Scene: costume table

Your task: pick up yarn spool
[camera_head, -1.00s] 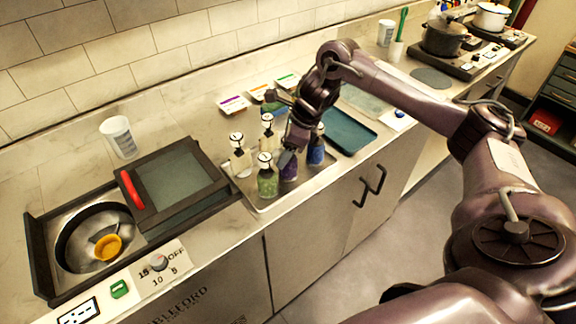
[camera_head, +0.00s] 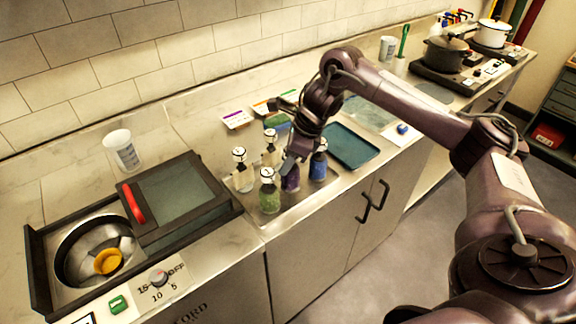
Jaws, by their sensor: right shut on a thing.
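I cannot make out a yarn spool anywhere in view. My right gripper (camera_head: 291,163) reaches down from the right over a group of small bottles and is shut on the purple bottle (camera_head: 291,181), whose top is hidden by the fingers. The purple bottle stands upright, low among the others, and I cannot tell whether it is clear of the tray. My left gripper is out of view.
A green bottle (camera_head: 269,196), a blue bottle (camera_head: 319,165) and two pale bottles crowd the gripper on a metal tray. A teal tray (camera_head: 352,147) lies to the right. A lidded machine with a round bowl (camera_head: 92,248) sits at the left. A white cup (camera_head: 122,150) stands behind it.

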